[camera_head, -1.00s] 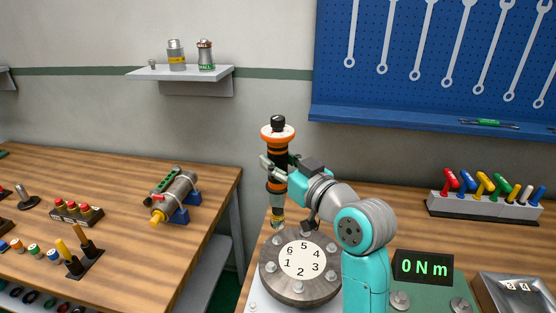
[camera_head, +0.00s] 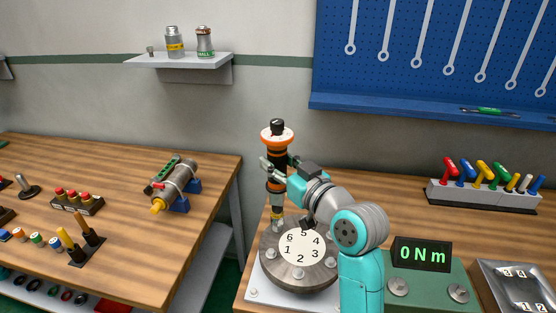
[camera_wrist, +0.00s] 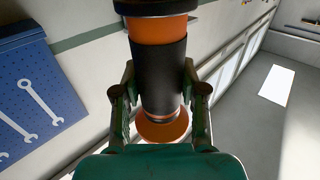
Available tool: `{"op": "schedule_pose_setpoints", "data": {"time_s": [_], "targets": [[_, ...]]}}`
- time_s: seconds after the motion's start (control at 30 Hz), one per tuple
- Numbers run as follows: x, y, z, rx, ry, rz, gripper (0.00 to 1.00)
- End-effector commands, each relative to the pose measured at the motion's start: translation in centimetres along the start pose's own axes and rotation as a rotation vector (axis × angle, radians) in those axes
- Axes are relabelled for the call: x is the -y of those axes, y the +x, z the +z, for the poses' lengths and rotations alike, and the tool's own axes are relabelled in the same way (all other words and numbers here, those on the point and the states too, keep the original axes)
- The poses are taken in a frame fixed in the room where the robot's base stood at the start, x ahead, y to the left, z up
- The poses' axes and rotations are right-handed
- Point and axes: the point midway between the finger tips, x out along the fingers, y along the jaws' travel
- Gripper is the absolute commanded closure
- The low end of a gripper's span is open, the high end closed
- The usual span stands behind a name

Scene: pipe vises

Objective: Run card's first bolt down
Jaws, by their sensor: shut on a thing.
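My gripper (camera_head: 275,170) is shut on an upright orange-and-black driver tool (camera_head: 276,151) with a black knob on top. In the wrist view the tool's dark grip (camera_wrist: 160,75) sits between the two fingers. The tool's yellow-banded lower end (camera_head: 277,217) is at the upper-left rim of the round grey flange (camera_head: 272,264), beside the number 6. It appears to cover the bolt there; contact cannot be told. The flange's white disc (camera_head: 302,246) carries numbers 1 to 6. Other bolts show at the rim, such as one below (camera_head: 299,273). The display (camera_head: 423,254) reads 0 Nm.
A metal tray (camera_head: 518,290) with numbered pieces lies at the lower right. A rack of coloured handles (camera_head: 482,197) stands behind it. On the left bench, a clamped cylinder (camera_head: 175,184) and several small controls stand. My arm crosses the flange's right side.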

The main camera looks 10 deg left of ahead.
Motion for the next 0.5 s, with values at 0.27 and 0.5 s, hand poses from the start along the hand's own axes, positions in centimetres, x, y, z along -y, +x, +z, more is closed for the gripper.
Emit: {"op": "schedule_pose_setpoints", "data": {"time_s": [0.27,0.5], "targets": [[0.02,-0.03,-0.17,-0.004,-0.001,0.0,1.0],[0.02,-0.03,0.35,-0.003,-0.001,0.0,1.0]]}}
